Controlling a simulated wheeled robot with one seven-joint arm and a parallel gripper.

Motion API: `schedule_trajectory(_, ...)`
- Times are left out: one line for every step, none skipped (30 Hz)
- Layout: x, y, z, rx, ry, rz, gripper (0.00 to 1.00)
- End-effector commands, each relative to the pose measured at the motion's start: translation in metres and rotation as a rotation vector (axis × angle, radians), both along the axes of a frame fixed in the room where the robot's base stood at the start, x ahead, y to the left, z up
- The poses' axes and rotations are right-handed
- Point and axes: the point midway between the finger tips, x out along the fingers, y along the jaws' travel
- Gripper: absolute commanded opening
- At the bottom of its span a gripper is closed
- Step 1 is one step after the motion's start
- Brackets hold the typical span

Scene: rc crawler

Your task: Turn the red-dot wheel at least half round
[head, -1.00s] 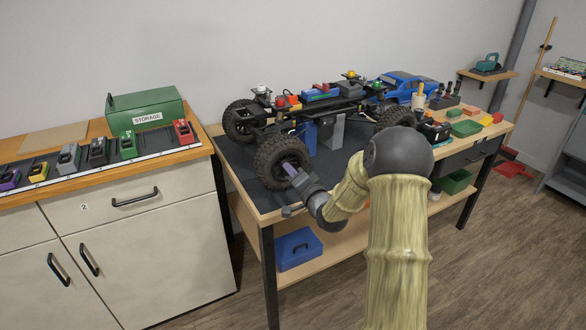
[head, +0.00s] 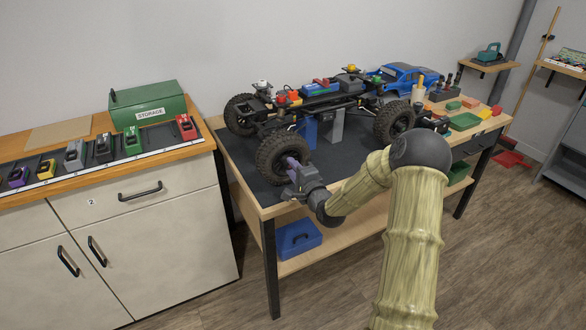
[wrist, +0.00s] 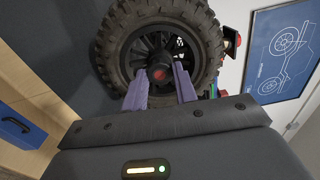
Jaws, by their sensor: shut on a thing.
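The red-dot wheel is the black knobbly tyre (head: 268,163) at the near left corner of the crawler. In the wrist view the wheel (wrist: 114,45) fills the top middle, with dark spokes. Its dark hub (wrist: 158,73) carries a dim red dot at the centre. My gripper (head: 291,162) reaches the wheel's outer face from the front right. In the wrist view my gripper's two purple fingers (wrist: 159,71) stand either side of the hub, shut on it. The fingers hide part of the lower spokes. The crawler chassis (head: 320,101) is held up on a blue and a grey stand.
The workbench (head: 268,210) carries a dark mat under the crawler. A blue truck body (head: 402,78) and small trays stand at the back right. A cabinet (head: 140,235) stands left across a narrow gap. A blue box (head: 299,238) sits on the lower shelf.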

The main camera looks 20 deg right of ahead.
Motion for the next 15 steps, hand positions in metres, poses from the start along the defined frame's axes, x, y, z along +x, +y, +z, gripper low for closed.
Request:
schedule_trajectory(-0.0002,0.0012,-0.0003,0.001,0.001,0.003,0.00)
schedule_trajectory(-0.0003,0.0012,-0.0004,0.001,0.001,0.003,0.00)
schedule_trajectory(-0.0003,0.0012,-0.0004,0.001,0.001,0.003,0.00)
schedule_trajectory(-0.0003,0.0012,-0.0005,0.001,0.001,0.003,0.00)
schedule_trajectory(-0.0003,0.0012,-0.0005,0.000,0.001,0.003,0.00)
schedule_trajectory(-0.0003,0.0012,-0.0005,0.000,0.001,0.003,0.00)
schedule_trajectory(-0.0003,0.0012,-0.0005,0.000,0.001,0.003,0.00)
schedule_trajectory(-0.0003,0.0012,-0.0005,0.000,0.001,0.003,0.00)
schedule_trajectory(-0.0003,0.0012,-0.0005,0.000,0.001,0.003,0.36)
schedule_trajectory(-0.0002,0.0011,-0.0005,0.000,0.001,0.002,0.42)
schedule_trajectory(-0.0002,0.0010,-0.0006,0.000,0.001,0.002,0.48)
schedule_trajectory(-0.0002,0.0009,-0.0005,-0.001,0.001,0.002,0.50)
schedule_trajectory(-0.0002,0.0007,-0.0005,-0.001,0.001,0.002,0.50)
schedule_trajectory(-0.0001,0.0006,-0.0005,-0.001,0.001,0.001,0.50)
schedule_trajectory(-0.0002,0.0004,-0.0005,-0.001,0.001,0.001,0.50)
